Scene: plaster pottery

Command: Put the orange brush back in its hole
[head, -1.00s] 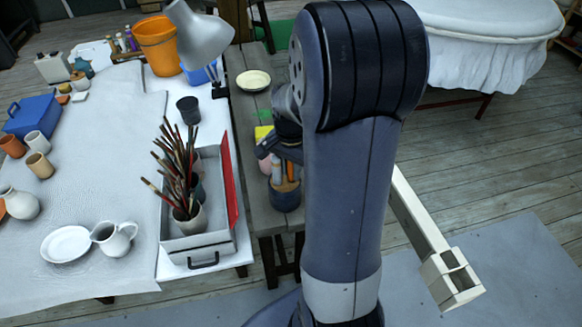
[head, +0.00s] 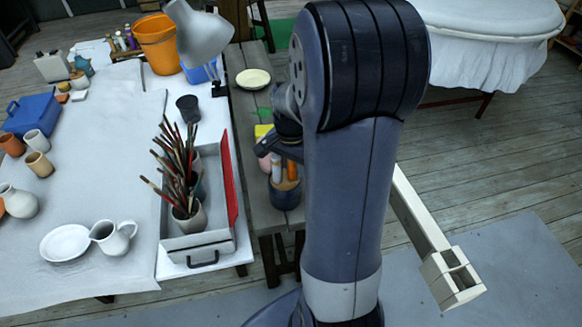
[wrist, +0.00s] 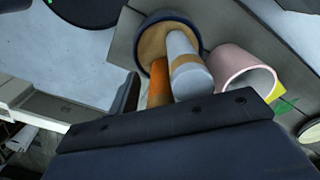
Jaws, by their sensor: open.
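The orange brush (head: 292,170) stands upright in a dark blue round holder (head: 286,197) on the wooden bench. In the wrist view its orange shaft (wrist: 158,86) rises from the tan top of the holder (wrist: 154,44). A pale cylinder with a tan band (wrist: 184,62) stands beside it in the same holder. My gripper (head: 279,148) is open just above the holder, near the tops of both. One dark finger shows left of the orange shaft in the wrist view. The hole around the brush's lower end is mostly hidden.
A pink cup (wrist: 243,75) stands close beside the holder. A grey tray with a red side (head: 232,180) and a pot of several brushes (head: 187,221) is to the left. A pale plate (head: 253,79) and a lamp (head: 203,38) are farther back.

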